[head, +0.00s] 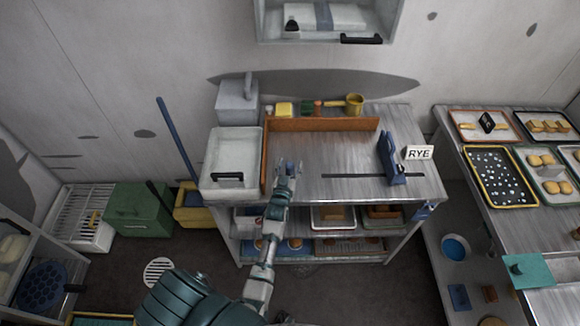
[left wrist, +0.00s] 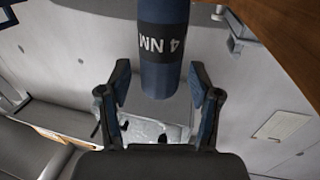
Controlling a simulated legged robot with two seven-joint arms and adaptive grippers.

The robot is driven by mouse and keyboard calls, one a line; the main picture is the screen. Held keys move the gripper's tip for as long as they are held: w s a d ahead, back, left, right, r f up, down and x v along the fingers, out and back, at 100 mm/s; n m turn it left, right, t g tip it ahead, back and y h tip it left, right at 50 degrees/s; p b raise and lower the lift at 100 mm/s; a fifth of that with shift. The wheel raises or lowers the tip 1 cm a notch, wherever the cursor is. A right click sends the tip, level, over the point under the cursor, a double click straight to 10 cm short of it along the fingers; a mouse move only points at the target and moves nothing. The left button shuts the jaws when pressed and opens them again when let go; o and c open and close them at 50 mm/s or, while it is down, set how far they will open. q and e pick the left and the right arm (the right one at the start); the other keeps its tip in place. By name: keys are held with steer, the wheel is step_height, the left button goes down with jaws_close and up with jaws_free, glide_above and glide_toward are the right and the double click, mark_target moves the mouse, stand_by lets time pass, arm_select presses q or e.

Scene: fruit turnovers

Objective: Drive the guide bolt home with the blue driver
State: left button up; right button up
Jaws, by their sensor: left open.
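The blue driver (left wrist: 163,40) shows in the left wrist view as a dark blue cylinder with a black band marked "4 NM". Its near end lies between the spread fingers of my left gripper (head: 288,164), with a gap on each side. In the head view this gripper is over the left part of the steel bench, by the wooden ledge, and the driver cannot be made out clearly there. A blue guide (head: 391,160) stands at the slot on the right of the bench. The guide bolt cannot be made out. My right gripper is not in view.
A wooden ledge (head: 320,124) edges the back and left of the steel bench (head: 330,157). A "RYE" sign (head: 419,153) is beside the guide. The bench middle is clear.

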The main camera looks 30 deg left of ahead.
arm_select(q)
jaws_close()
step_height(320, 180, up, 5)
steer(key=p, duration=0.5)
steer(key=shift+r, duration=0.1)
stand_by(0.4)
steer(key=shift+s+d+f+b, duration=0.15)
steer(key=shift+d+f+b, duration=0.05)
steer(key=shift+d+b, duration=0.1)
steer(key=s+d+m+h+b, duration=0.2)
steer(key=s+d, duration=0.3)
steer(key=d, duration=0.3)
steer(key=s+d+m+t+h+b, duration=0.1)
steer(key=s+d+h+b, duration=0.2)
steer(key=s+d+b, duration=0.2)
steer(key=s+d, duration=0.1)
steer(key=d, duration=0.1)
steer(key=shift+s+d+r+m+h, duration=0.2)
steer(key=shift+d+r+m+h, duration=0.05)
steer(key=shift+d+m+h, duration=0.15)
